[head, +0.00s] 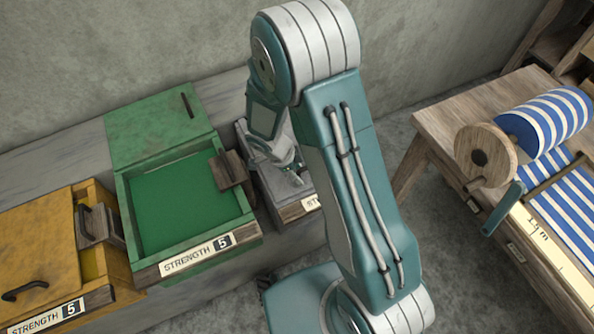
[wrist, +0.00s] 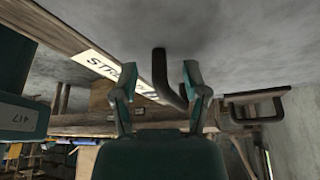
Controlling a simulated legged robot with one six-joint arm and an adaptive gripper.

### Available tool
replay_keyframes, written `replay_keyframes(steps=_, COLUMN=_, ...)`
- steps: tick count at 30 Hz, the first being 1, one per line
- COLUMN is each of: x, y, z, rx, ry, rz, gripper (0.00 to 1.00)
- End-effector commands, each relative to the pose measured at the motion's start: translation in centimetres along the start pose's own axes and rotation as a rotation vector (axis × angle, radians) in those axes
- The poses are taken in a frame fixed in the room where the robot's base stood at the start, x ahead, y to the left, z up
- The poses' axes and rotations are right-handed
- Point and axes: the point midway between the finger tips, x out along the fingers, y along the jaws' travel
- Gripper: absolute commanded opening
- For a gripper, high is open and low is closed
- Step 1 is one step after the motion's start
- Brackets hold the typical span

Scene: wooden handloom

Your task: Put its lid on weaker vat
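The green vat (head: 245,243) stands open in the head view, its label reading STRENGTH 5. A green lid (head: 150,115) with a dark handle is behind it. The yellow vat (head: 118,292) at left also reads STRENGTH 5; a yellow lid (head: 38,240) covers most of its top. A grey vat (head: 297,207) is partly behind my arm, its strength number hidden. My gripper (head: 282,152) is above it. In the wrist view, my gripper (wrist: 159,74) is open around a dark handle (wrist: 160,72) on a grey surface, nearer the right finger. I cannot tell whether they touch.
Wooden brackets sit at the right sides of the green vat (head: 229,170) and yellow vat (head: 98,222). The loom (head: 445,120) with blue-striped cloth (head: 550,120) stands at right. Bare floor (head: 470,265) lies between the loom and my arm. A wall rises behind the vats.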

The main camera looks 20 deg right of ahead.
Motion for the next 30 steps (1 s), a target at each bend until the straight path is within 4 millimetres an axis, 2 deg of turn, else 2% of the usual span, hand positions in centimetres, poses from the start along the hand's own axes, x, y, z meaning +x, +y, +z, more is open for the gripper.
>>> replay_keyframes(steps=5, x=0.0, y=0.0, z=0.0, rx=-0.001, ry=0.000, rz=0.001, gripper=0.59)
replay_keyframes(steps=8, x=-0.8, y=0.0, z=0.0, rx=0.000, ry=-0.001, rz=-0.001, gripper=0.59)
replay_keyframes(steps=21, x=-9.3, y=-0.1, z=0.2, rx=0.000, ry=-0.002, rz=-0.004, gripper=0.59)
replay_keyframes(steps=25, x=-11.0, y=-0.1, z=0.2, rx=-0.001, ry=0.001, rz=-0.001, gripper=0.59)
replay_keyframes(steps=30, x=-11.9, y=-0.1, z=0.1, rx=0.000, ry=0.001, rz=0.001, gripper=0.59)
